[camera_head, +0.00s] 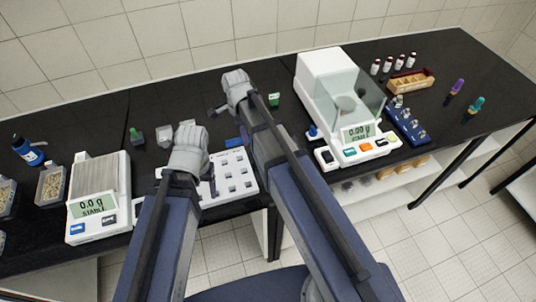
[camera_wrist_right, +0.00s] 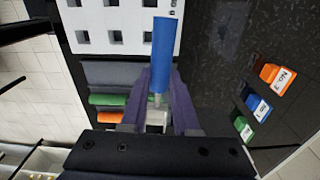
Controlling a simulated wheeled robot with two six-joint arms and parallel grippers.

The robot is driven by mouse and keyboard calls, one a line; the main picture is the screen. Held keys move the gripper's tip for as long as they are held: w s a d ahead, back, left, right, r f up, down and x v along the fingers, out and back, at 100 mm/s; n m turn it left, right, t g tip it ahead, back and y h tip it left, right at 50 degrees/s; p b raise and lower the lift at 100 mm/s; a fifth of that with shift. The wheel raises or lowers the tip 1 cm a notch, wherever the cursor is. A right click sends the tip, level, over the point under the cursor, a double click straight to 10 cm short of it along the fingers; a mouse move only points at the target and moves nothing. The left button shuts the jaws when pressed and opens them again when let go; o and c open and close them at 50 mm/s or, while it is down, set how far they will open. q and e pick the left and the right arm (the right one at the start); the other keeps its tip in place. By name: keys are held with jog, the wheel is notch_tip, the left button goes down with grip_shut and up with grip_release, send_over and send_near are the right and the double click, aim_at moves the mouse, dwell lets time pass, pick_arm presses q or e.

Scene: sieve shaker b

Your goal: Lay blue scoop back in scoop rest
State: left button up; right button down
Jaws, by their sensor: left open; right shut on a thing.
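In the right wrist view, the blue scoop's handle (camera_wrist_right: 165,48) stands out from between the purple fingers of my right gripper (camera_wrist_right: 158,95), which is shut on it. A pale shaft and whitish part show below the handle between the fingers. A grey rest (camera_wrist_right: 112,72) lies left of the fingers, with a green handle (camera_wrist_right: 106,100) and an orange handle (camera_wrist_right: 108,118) beside it. In the head view, my right gripper (camera_head: 245,110) is mostly hidden by its arm. My left gripper (camera_head: 187,178) is open and empty over the white rack's left side.
A white rack (camera_head: 240,184) with square holes lies in front of the grippers. A balance (camera_head: 93,225) stands left, another with a glass shield (camera_head: 357,150) right. Labelled orange (camera_wrist_right: 272,76), blue (camera_wrist_right: 257,106) and green (camera_wrist_right: 242,128) blocks stand right in the wrist view.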

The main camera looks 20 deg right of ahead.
pick_arm(q)
notch_tip(320, 180, up, 6)
jog(key=p, duration=0.4)
pick_arm(e)
jog(key=s+d+r, duration=0.3)
jog(key=d+r, duration=0.1)
jog(key=r, duration=0.2)
pick_arm(q)
notch_tip(320, 180, down, 10)
jog(key=b, duration=1)
jog(key=shift+s+a+f, duration=0.1)
jog(key=shift+f, duration=0.15)
pick_arm(e)
jog(key=shift+n+y, duration=0.3)
notch_tip(320, 180, down, 10)
jog(key=shift+a+f, duration=0.1)
jog(key=shift+f, duration=0.1)
pick_arm(q)
jog(key=shift+f+b, duration=0.65)
jog(key=shift+b, duration=0.2)
pick_arm(e)
jog(key=shift+f, duration=0.7)
jog(key=c, duration=0.7)
grip_release()
jog(key=shift+r, duration=0.1)
pick_arm(q)
jog(key=shift+r, duration=0.2)
pick_arm(e)
jog(key=shift+o, duration=0.2)
jog(key=shift+w+r, duration=0.1)
